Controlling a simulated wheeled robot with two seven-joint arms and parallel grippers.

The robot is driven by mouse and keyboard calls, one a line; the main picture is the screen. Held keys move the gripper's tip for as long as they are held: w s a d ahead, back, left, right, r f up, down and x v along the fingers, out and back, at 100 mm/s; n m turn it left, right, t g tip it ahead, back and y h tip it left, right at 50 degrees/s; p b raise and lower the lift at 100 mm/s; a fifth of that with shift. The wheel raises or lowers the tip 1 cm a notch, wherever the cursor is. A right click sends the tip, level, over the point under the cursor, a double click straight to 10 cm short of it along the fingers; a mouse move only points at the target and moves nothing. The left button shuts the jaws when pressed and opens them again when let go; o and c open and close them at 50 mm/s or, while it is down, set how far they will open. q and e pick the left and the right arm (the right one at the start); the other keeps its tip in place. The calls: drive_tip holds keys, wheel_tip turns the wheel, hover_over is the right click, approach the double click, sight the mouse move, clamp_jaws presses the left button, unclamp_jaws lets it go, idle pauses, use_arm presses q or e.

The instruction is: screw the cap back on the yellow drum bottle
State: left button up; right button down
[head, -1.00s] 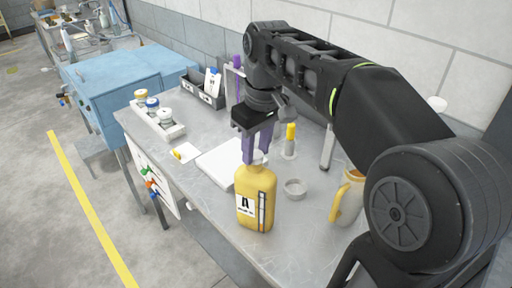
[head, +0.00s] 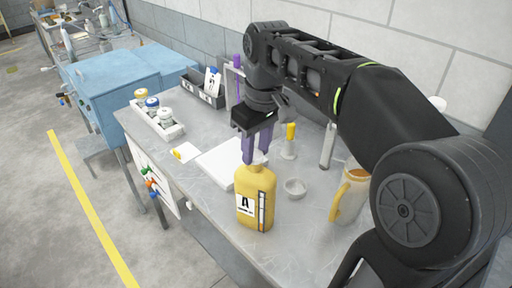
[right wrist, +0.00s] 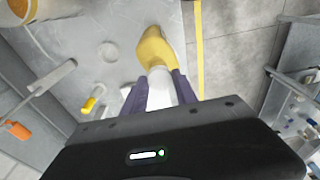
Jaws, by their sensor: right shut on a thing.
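The yellow drum bottle (head: 255,200) stands upright near the front edge of the grey bench, with a label marked "A" facing me. My right gripper (head: 258,156) is above its neck, fingers pointing down. It is shut on a white cap (head: 259,157), which sits at the bottle's mouth. In the right wrist view the white cap (right wrist: 160,88) is between the two purple fingers, with the yellow bottle (right wrist: 155,48) just beyond it. I cannot tell whether the threads are engaged. My left gripper is not in view.
A small grey dish (head: 295,187) and a yellow-and-white jug (head: 347,195) stand right of the bottle. A white board (head: 220,162) lies behind it. A white tray (head: 172,131) with small jars is at the left, near a dark bin (head: 203,88).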

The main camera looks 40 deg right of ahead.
drive_tip(key=shift+f+b, duration=0.4)
drive_tip(key=shift+f, duration=0.2)
idle(0.6)
drive_tip(key=m, duration=0.3)
drive_tip(key=shift+r+m+h, duration=0.1)
drive_tip(key=shift+m+h, duration=0.2)
drive_tip(key=shift+m, duration=0.8)
drive_tip(key=shift+a, duration=0.1)
drive_tip(key=shift+m+p, duration=0.3)
drive_tip(key=shift+m, duration=0.7)
drive_tip(key=m, duration=0.3)
drive_tip(key=shift+h, duration=0.3)
